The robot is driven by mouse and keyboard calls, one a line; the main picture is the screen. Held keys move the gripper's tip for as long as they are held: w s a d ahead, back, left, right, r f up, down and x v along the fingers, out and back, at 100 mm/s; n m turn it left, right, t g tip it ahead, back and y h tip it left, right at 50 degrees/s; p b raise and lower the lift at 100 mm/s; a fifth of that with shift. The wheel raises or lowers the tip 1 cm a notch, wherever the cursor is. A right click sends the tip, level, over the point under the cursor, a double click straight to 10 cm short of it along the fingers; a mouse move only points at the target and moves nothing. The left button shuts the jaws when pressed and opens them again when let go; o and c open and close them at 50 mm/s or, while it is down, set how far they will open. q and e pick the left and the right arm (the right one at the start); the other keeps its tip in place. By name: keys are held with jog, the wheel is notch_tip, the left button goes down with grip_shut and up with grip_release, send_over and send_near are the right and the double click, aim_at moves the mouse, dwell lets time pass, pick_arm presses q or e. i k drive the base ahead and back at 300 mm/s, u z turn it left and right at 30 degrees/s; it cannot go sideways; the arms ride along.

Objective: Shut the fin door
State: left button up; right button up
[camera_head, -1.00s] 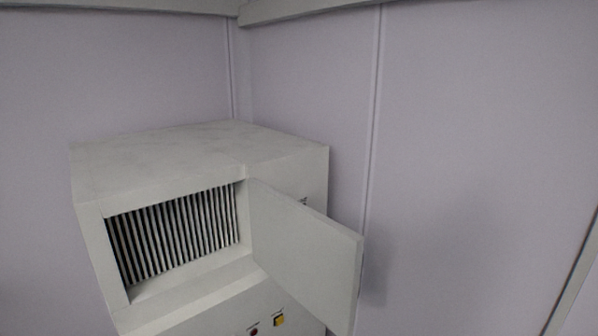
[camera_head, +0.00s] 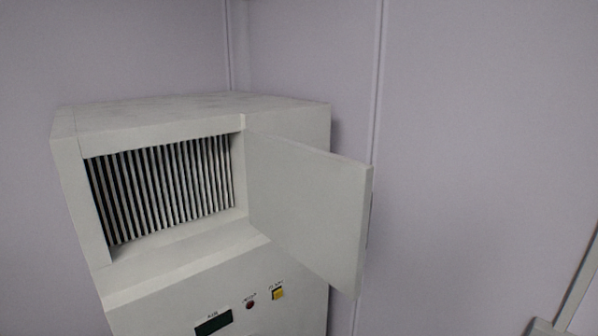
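The fin door (camera_head: 308,208) is a flat pale panel hinged on the right side of the opening in a white cabinet (camera_head: 180,273). It stands wide open, swung out toward me and to the right. Behind the opening, a row of vertical dark-and-light fins (camera_head: 165,188) is exposed. Neither of my grippers is in view, and nothing touches the door.
Below the opening, the cabinet front has a dark display (camera_head: 214,324), a red button (camera_head: 250,305) and a yellow button (camera_head: 278,294). Pale walls stand behind and to the right. The space in front of the opening looks clear.

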aim_at(315, 204)
jog(key=z, duration=0.5)
jog(key=k, duration=1.1)
